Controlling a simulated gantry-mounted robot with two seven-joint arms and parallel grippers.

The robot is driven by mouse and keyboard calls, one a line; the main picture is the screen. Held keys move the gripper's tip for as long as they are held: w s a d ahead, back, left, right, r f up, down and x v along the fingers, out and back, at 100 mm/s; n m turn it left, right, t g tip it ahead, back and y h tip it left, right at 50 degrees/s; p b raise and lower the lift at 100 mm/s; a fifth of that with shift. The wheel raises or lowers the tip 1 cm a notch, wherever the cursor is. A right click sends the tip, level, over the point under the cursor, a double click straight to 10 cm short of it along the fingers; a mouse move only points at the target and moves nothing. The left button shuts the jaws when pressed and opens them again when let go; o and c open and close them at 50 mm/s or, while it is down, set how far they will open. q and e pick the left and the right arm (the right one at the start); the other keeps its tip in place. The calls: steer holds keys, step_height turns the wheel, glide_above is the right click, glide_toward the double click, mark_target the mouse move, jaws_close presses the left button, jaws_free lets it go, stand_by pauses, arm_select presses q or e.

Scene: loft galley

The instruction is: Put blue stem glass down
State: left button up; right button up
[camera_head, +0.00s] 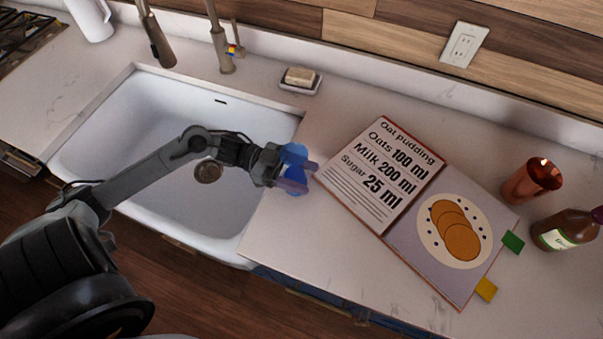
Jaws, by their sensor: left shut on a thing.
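The blue stem glass (293,155) is translucent blue and shows at the tip of my left arm. My left gripper (290,175) is shut on it, with its fingers partly covering the glass. The glass is at the counter (275,228) just right of the sink and left of the open recipe book. I cannot tell whether its base touches the counter. My right gripper is not in view.
A white sink (100,128) lies left, under my arm. An open recipe book (375,170) lies close to the right of the glass. A copper cup (532,181) and a brown bottle (563,230) stand far right. A soap dish (300,82) sits behind. Bare counter lies in front of the glass.

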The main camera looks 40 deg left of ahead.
arm_select(q)
steer(key=shift+f, duration=0.15)
steer(key=o, duration=1.1)
steer(key=shift+a, duration=0.1)
steer(key=v, duration=1)
steer(key=shift+a+p, duration=0.25)
steer(key=shift+p, duration=0.15)
steer(key=shift+s+a, duration=0.25)
steer(key=shift+a, duration=0.25)
steer(key=c, duration=0.4)
steer(key=shift+a, duration=0.1)
steer(key=c, duration=0.4)
